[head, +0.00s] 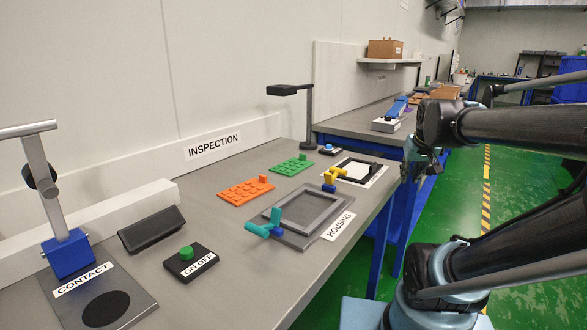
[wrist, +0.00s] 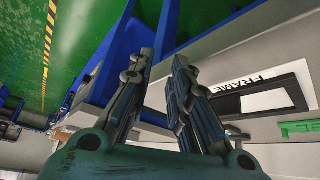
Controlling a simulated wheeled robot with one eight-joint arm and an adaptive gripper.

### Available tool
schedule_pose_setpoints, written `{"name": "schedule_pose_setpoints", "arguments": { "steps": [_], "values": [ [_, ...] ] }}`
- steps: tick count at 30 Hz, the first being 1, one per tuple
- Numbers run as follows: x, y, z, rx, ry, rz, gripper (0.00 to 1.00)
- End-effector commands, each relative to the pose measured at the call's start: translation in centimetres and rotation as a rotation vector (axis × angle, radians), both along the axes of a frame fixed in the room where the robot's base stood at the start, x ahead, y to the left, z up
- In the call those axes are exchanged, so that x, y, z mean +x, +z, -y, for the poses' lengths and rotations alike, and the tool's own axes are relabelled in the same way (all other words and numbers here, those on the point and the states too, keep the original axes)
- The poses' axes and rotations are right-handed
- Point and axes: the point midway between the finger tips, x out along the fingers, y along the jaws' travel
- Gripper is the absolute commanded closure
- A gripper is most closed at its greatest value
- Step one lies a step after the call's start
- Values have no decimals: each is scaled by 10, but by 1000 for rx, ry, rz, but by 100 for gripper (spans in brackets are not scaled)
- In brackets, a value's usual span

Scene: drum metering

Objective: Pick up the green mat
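The green mat (head: 291,165) is a flat studded plate with a small raised tab. It lies on the grey inspection bench, behind the orange mat and left of the black frame. In the wrist view a green piece, likely the same mat (wrist: 297,130), is cut off at the right edge. My gripper (head: 424,165) hangs past the bench's right edge, well to the right of the mat. In the wrist view my gripper (wrist: 164,57) has its two fingers apart with nothing between them.
An orange mat (head: 246,190) lies nearer. The grey housing fixture (head: 277,229) has teal and yellow clamps. A black frame (head: 337,171) lies on a white plate. A lamp (head: 309,117) stands behind the green mat, near a blue-based button (head: 329,150). Green floor lies right of the bench.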

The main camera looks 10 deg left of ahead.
Motion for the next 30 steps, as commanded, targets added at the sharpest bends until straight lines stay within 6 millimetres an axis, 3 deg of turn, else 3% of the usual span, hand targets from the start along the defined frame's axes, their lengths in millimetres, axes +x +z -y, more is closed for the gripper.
{"name": "schedule_pose_setpoints", "arguments": {
  "steps": [8, 18, 24, 30],
  "values": [
    [47, 58, -62, -52, 230, -88, 82],
    [94, 124, -177, -141, 594, -227, 82],
    [107, 152, -254, -195, 809, -302, 82],
    [109, 168, -315, -237, 971, -357, 82]
  ]
}}
